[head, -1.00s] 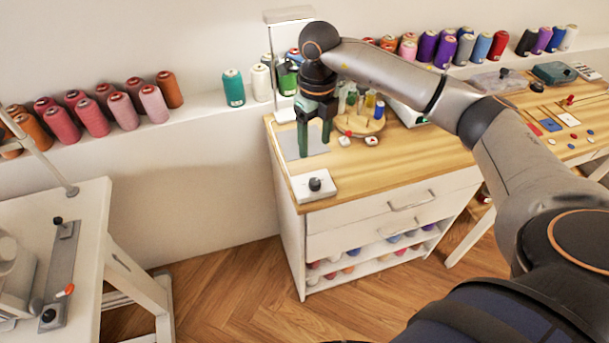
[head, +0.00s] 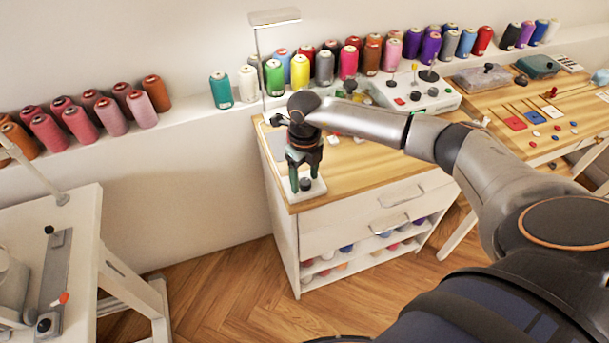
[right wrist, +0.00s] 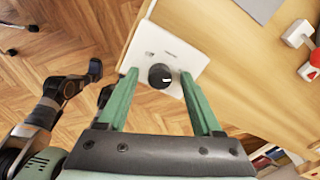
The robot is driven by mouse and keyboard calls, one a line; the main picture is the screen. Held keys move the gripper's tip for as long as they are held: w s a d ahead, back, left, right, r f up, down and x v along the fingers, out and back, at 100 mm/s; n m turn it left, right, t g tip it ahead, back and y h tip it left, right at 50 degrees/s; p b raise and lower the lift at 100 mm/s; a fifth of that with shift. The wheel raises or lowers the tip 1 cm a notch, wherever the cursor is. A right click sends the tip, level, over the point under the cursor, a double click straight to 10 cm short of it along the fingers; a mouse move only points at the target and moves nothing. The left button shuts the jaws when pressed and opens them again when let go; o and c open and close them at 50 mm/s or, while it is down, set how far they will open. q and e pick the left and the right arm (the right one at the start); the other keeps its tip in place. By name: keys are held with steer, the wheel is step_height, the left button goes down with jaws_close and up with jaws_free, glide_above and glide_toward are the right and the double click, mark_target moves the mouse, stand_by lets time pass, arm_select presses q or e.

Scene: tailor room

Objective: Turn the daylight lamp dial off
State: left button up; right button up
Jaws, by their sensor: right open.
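The daylight lamp dial is a black round knob (head: 305,184) on a white control box (head: 316,190) at the table's front left corner. In the right wrist view the knob (right wrist: 160,76) sits between my fingers, nearer the left one, with the white box (right wrist: 176,50) under it. My right gripper (head: 304,180) points down over the box and is open with its green fingers (right wrist: 164,100) apart; I cannot tell whether they touch the knob. The lamp (head: 274,17) stands on a thin stem behind. A dark part of my left arm shows in the right wrist view; its jaws are unclear.
Several thread spools (head: 300,70) line the ledge behind. A white panel with buttons (head: 415,92) stands at the back of the wooden table (head: 375,168). Drawers (head: 360,213) are under the tabletop. A white sewing table (head: 85,215) stands at the left.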

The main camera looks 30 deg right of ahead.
steer(key=shift+c, duration=0.3)
jaws_close()
stand_by(0.3)
